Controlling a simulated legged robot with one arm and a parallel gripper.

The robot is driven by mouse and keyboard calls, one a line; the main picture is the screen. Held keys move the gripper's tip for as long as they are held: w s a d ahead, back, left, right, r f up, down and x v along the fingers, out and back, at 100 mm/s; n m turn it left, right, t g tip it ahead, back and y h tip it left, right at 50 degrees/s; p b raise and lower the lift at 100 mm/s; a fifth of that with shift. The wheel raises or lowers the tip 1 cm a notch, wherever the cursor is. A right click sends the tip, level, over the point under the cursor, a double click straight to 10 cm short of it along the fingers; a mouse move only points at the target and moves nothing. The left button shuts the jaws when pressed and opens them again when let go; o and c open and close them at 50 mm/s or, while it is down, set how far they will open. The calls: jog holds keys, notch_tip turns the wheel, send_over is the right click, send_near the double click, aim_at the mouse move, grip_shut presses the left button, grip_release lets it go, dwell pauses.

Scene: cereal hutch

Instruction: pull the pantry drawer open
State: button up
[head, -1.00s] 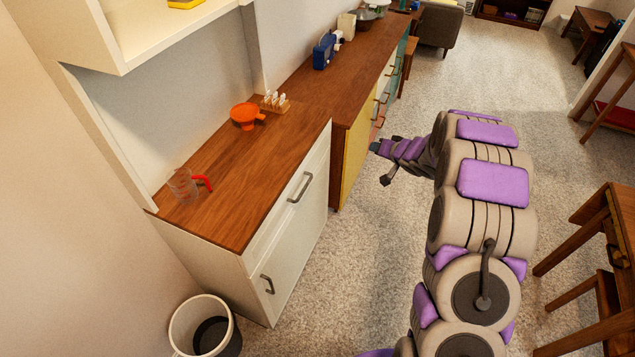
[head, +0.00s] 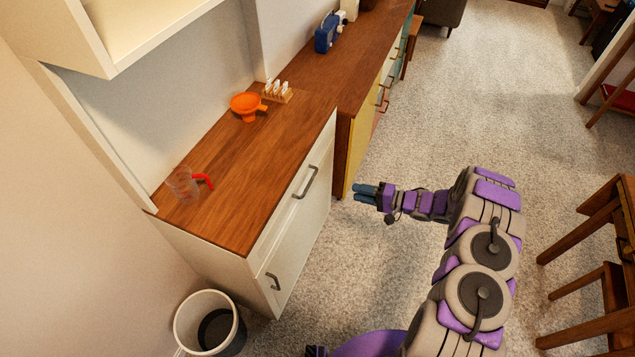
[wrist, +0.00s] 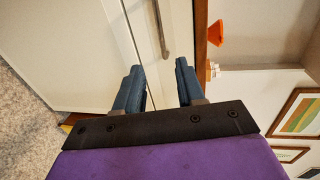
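The white cabinet's drawer (head: 283,218) is a narrow front just under the wooden counter, with a grey bar handle (head: 306,182). It looks closed, flush with the cabinet door (head: 300,245) below. My gripper (head: 360,192) is out in front of the cabinet, to the right of the handle and apart from it, pointing toward the cabinet. In the wrist view my gripper (wrist: 158,72) is open and empty, its two blue fingers spread. There the drawer handle (wrist: 162,30) lies ahead, beyond the gap between the fingertips, on a picture turned sideways.
An orange funnel (head: 247,106), a toast rack (head: 277,92) and a clear jug with a red handle (head: 184,184) stand on the counter. A bin (head: 208,322) is on the floor at the cabinet's near end. A wooden table (head: 600,215) stands at right. Carpet between is clear.

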jog(key=b+x, duration=0.2)
jog(key=x, duration=1.4)
jog(key=shift+a+b, duration=0.25)
jog(key=shift+b, duration=0.1)
jog(key=shift+c, duration=0.2)
grip_shut()
